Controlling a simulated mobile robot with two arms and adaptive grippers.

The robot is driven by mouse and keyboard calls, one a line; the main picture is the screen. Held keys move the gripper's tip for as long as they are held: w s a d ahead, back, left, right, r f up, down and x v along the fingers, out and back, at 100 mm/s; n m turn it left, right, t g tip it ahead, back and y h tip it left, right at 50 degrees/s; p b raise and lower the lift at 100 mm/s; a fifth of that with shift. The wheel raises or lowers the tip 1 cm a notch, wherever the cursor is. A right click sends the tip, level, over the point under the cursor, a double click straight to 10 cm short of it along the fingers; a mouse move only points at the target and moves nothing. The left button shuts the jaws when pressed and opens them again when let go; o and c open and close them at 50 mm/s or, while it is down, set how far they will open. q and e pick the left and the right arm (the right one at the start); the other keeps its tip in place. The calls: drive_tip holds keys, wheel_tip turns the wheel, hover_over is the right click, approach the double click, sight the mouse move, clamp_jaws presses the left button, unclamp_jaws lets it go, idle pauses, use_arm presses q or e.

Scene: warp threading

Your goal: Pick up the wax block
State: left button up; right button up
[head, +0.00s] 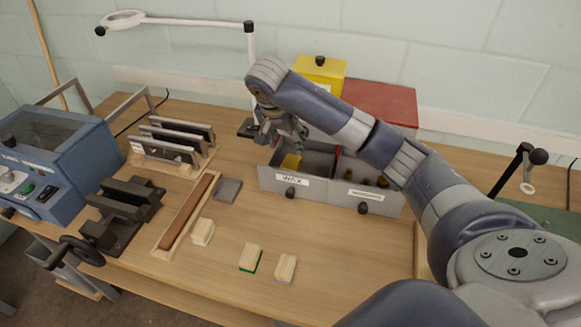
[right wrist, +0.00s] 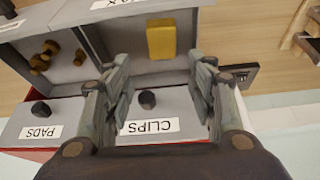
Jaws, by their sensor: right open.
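The yellow wax block (head: 291,162) lies in the left compartment of an open grey tray (head: 271,180) labelled WAX. In the right wrist view the wax block (right wrist: 161,39) lies just beyond the fingertips, roughly centred between them. My right gripper (head: 281,132) reaches over the tray's back left part. In the right wrist view the right gripper (right wrist: 164,72) is open, with nothing between its fingers. The fingers appear apart from the block. My left gripper is not in view.
Small brown pieces (right wrist: 45,55) lie in the neighbouring compartment. A yellow box (head: 322,72) and red box (head: 385,101) stand behind the tray. A lamp post (head: 251,65) rises close to the gripper. Several wooden-backed blocks lie in front, with bare table around them.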

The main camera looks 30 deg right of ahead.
sight(291, 162)
drive_tip(key=x, duration=0.6)
drive_tip(key=shift+w+d+f, duration=0.1)
drive_tip(key=shift+w+f, duration=0.1)
drive_tip(key=p+x, duration=0.1)
drive_tip(key=x, duration=0.3)
drive_tip(key=shift+f+p, duration=0.4)
drive_tip(key=shift+f, duration=0.05)
drive_tip(key=shift+w+d+f, duration=0.15)
drive_tip(key=shift+f, duration=0.4)
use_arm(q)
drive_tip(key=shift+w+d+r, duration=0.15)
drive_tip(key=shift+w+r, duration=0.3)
use_arm(e)
drive_tip(key=c, duration=0.9)
